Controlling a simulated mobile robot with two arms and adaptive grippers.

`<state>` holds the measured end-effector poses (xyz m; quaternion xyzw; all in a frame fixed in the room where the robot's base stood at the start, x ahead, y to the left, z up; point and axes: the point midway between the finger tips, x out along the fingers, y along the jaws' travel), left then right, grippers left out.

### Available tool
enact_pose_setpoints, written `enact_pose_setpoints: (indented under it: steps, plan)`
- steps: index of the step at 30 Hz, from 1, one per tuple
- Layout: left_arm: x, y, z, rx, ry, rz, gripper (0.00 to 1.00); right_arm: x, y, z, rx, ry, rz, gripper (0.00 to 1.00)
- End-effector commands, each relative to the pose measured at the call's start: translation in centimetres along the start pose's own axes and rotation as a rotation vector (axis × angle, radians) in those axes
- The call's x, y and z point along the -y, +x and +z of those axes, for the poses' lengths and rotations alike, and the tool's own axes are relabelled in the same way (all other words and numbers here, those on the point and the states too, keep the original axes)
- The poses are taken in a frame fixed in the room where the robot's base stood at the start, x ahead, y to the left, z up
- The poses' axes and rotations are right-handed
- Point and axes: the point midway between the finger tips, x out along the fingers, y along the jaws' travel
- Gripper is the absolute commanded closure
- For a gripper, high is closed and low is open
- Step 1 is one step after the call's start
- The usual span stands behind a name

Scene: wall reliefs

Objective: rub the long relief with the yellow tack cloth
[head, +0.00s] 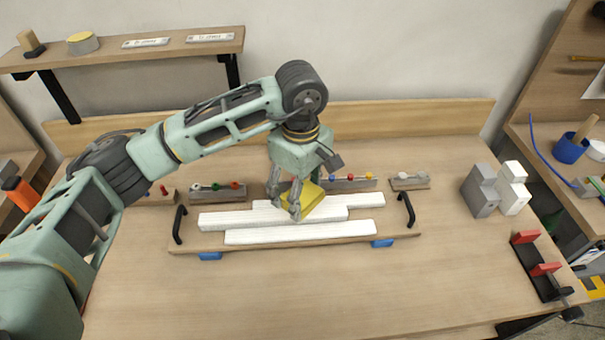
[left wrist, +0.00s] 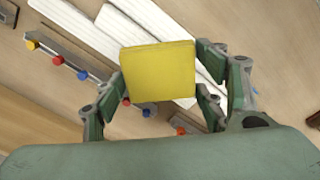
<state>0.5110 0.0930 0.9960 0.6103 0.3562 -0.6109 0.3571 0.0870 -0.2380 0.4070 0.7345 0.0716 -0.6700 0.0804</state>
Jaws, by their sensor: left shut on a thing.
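The yellow tack cloth (head: 326,208) is a square pad held in my left gripper (head: 287,206), over the middle of the white long relief (head: 300,232). The relief is made of white strips lying side by side, offset lengthways, on a wooden board. In the left wrist view the cloth (left wrist: 158,72) sits between the fingers of my left gripper (left wrist: 165,90) and hides part of the relief (left wrist: 100,38). The cloth is at or just above the strips; I cannot tell if it touches. My right gripper is not in view.
The board (head: 190,246) has black handles (head: 405,210) at both ends and blue clamps or feet along its front. Racks with coloured knobs (head: 348,183) stand behind it. Grey and white blocks (head: 481,192) and a red-jawed clamp (head: 540,268) are at right. The front table is clear.

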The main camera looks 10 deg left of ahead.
Motion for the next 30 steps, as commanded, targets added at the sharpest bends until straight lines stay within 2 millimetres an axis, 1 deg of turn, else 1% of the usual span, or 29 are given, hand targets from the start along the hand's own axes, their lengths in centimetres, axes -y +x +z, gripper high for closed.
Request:
enact_pose_setpoints:
  steps: [1,5,9,12,30]
  plan:
    - [0.0,-0.7,0.0,-0.001,0.0,0.002,0.59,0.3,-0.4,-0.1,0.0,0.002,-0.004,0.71]
    - [0.0,-1.9,0.0,-0.001,-0.003,0.003,0.59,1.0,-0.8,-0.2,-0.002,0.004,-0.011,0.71]
    - [0.0,-3.1,0.0,0.0,-0.006,0.003,0.59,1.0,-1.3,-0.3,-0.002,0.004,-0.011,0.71]
    - [0.1,-3.6,0.0,0.0,-0.008,0.002,0.59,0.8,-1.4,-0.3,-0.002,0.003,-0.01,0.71]
    - [0.1,-3.6,0.0,0.0,-0.008,0.001,0.59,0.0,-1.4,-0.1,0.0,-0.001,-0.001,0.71]
